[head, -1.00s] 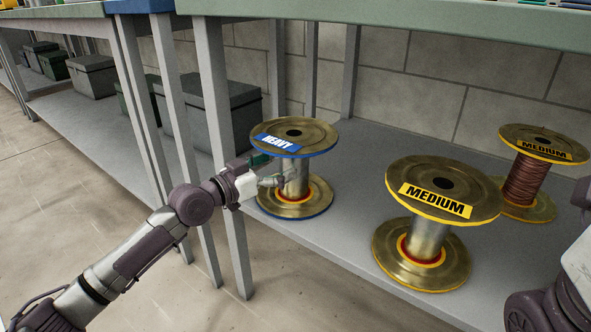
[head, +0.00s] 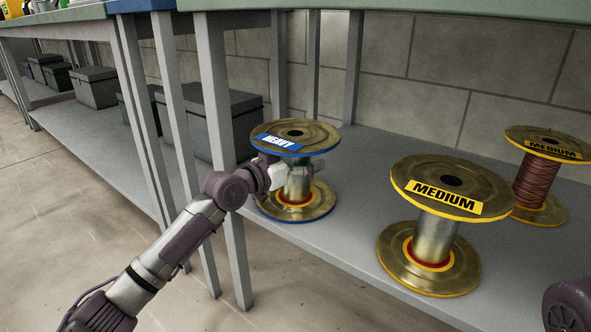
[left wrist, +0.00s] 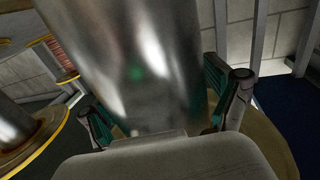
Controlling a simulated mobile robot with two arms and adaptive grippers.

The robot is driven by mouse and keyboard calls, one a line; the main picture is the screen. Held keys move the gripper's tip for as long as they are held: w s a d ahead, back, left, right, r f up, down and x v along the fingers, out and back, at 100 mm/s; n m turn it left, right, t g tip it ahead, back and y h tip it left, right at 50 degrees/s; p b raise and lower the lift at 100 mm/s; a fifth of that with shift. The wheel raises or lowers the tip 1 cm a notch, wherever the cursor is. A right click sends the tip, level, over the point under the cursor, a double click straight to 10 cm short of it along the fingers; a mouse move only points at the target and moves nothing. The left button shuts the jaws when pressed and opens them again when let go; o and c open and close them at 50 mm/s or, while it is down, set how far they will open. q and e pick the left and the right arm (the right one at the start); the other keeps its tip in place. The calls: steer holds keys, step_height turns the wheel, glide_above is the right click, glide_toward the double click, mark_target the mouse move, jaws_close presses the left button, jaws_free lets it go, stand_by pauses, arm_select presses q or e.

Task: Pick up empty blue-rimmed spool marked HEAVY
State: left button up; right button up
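The blue-rimmed spool (head: 296,181) with a white-on-blue HEAVY label stands upright on the lower shelf. Its bare silver core shows no wire. My left gripper (head: 296,173) is between the two flanges at the core, partly hidden by the top flange and the core. In the left wrist view the silver core (left wrist: 135,65) fills the middle, with the teal-padded fingers of the gripper (left wrist: 158,103) spread on either side of it. The fingers look open around the core; firm contact cannot be seen.
An empty yellow-rimmed MEDIUM spool (head: 434,225) stands to the right on the shelf (head: 345,215). A wire-wound MEDIUM spool (head: 538,178) stands behind it. Grey bins (head: 230,125) sit further left.

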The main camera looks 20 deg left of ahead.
arm_select(q)
jaws_close()
steer(key=shift+r, duration=0.2)
